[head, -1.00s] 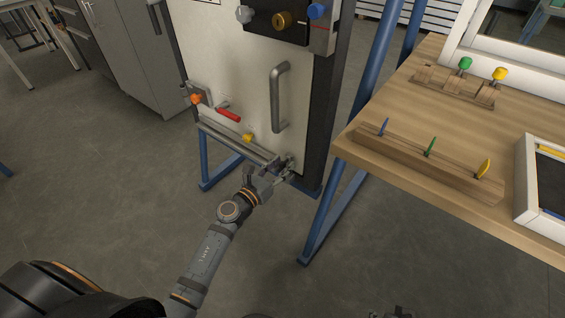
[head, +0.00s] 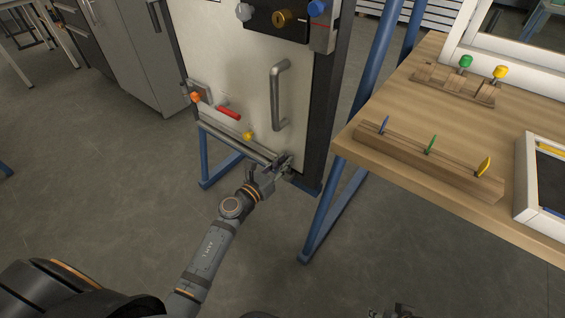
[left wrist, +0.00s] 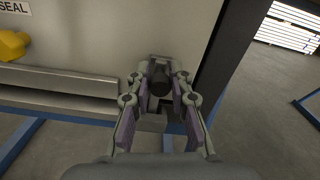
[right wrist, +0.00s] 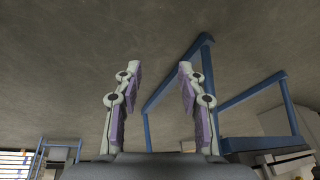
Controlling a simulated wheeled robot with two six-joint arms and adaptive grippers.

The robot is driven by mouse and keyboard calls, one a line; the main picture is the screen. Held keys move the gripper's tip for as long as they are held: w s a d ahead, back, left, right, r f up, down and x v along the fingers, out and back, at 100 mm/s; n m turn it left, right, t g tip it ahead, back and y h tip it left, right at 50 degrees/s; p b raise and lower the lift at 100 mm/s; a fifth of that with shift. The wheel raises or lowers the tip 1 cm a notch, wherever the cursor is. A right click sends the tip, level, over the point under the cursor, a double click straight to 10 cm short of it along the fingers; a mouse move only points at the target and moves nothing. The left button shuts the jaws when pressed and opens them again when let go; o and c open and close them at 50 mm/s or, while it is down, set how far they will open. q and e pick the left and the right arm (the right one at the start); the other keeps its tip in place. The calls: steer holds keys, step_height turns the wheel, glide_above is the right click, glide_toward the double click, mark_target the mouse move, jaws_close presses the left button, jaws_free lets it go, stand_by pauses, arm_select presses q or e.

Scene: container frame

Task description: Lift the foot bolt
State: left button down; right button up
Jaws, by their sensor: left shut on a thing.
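The foot bolt (left wrist: 160,82) is a dark cylindrical piece on a grey bracket at the lower right corner of the pale door panel. My left gripper (left wrist: 160,92) has its fingers on both sides of the bolt and is shut on it. In the head view my left gripper (head: 279,171) reaches the door's bottom corner, and the bolt is mostly hidden behind the fingers there. My right gripper (right wrist: 157,72) is open and empty, with its fingers apart over bare floor in the right wrist view.
The door has a grey handle (head: 279,96), a red lever (head: 228,113) and a yellow knob (head: 248,135). A blue frame leg (head: 335,205) stands right of the door. The wooden table (head: 410,170) carries wooden racks with coloured pegs. The floor in front is clear.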

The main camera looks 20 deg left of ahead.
arm_select(q)
step_height(320, 180, up, 3)
steer(key=p, duration=0.3)
steer(key=shift+w, duration=0.1)
steer(key=shift+r, duration=0.2)
steer(key=shift+f, duration=0.1)
arm_select(e)
steer(key=r, duration=0.1)
steer(key=d+r+g, duration=0.1)
steer(key=s+r, duration=0.1)
steer(key=shift+d+r+g+h, duration=0.2)
steer(key=shift+g+h, duration=0.1)
steer(key=shift+h, duration=0.1)
arm_select(q)
steer(key=c, duration=1.2)
jaws_free()
